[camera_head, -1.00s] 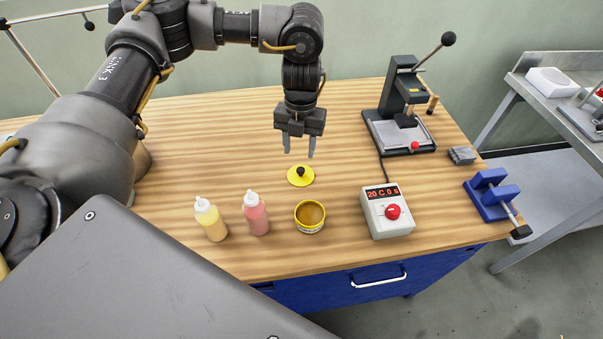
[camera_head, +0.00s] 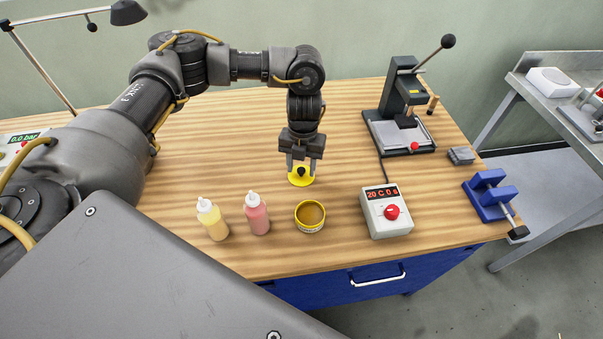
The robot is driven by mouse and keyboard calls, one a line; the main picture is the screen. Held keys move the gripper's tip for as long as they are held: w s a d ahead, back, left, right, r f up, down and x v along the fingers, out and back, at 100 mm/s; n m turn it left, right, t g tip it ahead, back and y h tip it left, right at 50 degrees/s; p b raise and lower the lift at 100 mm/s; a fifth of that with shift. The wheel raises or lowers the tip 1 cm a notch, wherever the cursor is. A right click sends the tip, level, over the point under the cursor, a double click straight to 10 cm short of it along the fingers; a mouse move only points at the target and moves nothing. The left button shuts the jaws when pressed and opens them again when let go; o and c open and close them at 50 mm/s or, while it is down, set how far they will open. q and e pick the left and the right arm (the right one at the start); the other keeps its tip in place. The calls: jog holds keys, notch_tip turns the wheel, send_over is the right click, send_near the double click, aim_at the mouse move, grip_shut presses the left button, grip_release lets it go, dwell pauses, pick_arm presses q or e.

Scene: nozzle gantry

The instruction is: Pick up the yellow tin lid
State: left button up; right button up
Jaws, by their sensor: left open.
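The yellow tin lid (camera_head: 300,180) lies on the wooden bench, a flat round disc with a black knob on top. My left gripper (camera_head: 301,172) is open and low over the lid, fingers pointing down, one on each side of the knob. Whether the fingers touch the knob cannot be told. The open yellow tin (camera_head: 310,216) stands just in front of the lid, with a tan filling inside. My right gripper is not in view.
A yellow bottle (camera_head: 212,219) and a pink bottle (camera_head: 256,213) stand left of the tin. A white control box (camera_head: 387,211) stands right of it. A lever press (camera_head: 402,120) and a blue vise (camera_head: 490,196) are further right. The bench (camera_head: 225,135) behind is clear.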

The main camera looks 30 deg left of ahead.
pick_arm(q)
grip_shut()
dwell(0.3)
jog(key=shift+w+r, duration=0.1)
jog(key=shift+r, duration=0.5)
jog(key=d+r+b, duration=0.4)
jog(key=d+r, duration=0.8)
jog(key=d, duration=0.2)
jog(key=s+a+r+n+t, duration=0.1)
jog(key=a+n, duration=0.4)
jog(key=n, duration=0.9)
jog(key=s+a+r+n+t, duration=0.1)
jog(key=a+r+n, duration=0.3)
jog(key=n, duration=1.1)
jog(key=s+a, duration=0.1)
jog(key=a, duration=0.1)
jog(key=shift+s+a+n+t, duration=0.15)
jog(key=shift+a+n+t, duration=0.15)
jog(key=shift+t, duration=0.1)
